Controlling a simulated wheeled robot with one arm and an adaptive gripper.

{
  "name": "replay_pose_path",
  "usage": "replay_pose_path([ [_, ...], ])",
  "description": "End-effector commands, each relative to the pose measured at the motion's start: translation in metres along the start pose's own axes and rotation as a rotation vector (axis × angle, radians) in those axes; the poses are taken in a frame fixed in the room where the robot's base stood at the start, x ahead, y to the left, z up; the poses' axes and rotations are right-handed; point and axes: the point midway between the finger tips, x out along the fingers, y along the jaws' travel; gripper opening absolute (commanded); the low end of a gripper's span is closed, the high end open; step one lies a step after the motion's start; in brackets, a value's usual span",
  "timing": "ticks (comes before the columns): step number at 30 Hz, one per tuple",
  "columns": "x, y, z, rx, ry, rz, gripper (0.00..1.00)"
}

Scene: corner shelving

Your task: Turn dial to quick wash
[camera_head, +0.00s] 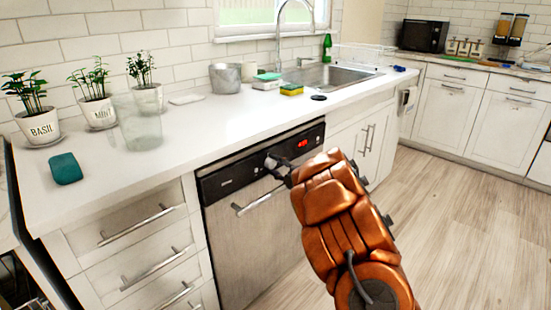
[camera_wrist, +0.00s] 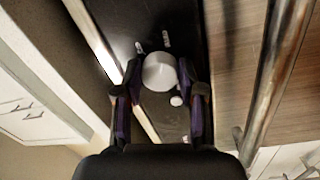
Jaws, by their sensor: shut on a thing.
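The dishwasher (camera_head: 250,245) has a steel door below a black control panel (camera_head: 228,178) with a lit red display (camera_head: 303,143). My gripper (camera_head: 276,164) is at this panel, left of the display. In the wrist view, the round white dial (camera_wrist: 160,72) sits on the black panel between the two fingers of my gripper (camera_wrist: 161,92). The fingers are shut on the dial, one on each side. A small white button (camera_wrist: 176,101) and small white marks (camera_wrist: 166,39) are near it. The marks are too small to read. In the head view, my gripper hides the dial.
The door's bar handle (camera_head: 258,200) runs below the panel and shows close by in the wrist view (camera_wrist: 275,75). The counter (camera_head: 200,130) above holds potted herbs, a glass (camera_head: 138,122) and sponges (camera_head: 291,89). Drawers (camera_head: 135,240) are to the left. The wooden floor is clear at right.

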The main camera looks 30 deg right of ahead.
Motion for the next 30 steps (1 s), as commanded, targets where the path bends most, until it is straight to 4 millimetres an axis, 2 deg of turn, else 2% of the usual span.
replay_pose_path([
  [30,0.0004,0.0005,-0.0041,0.926,-0.061,-0.014,0.05],
])
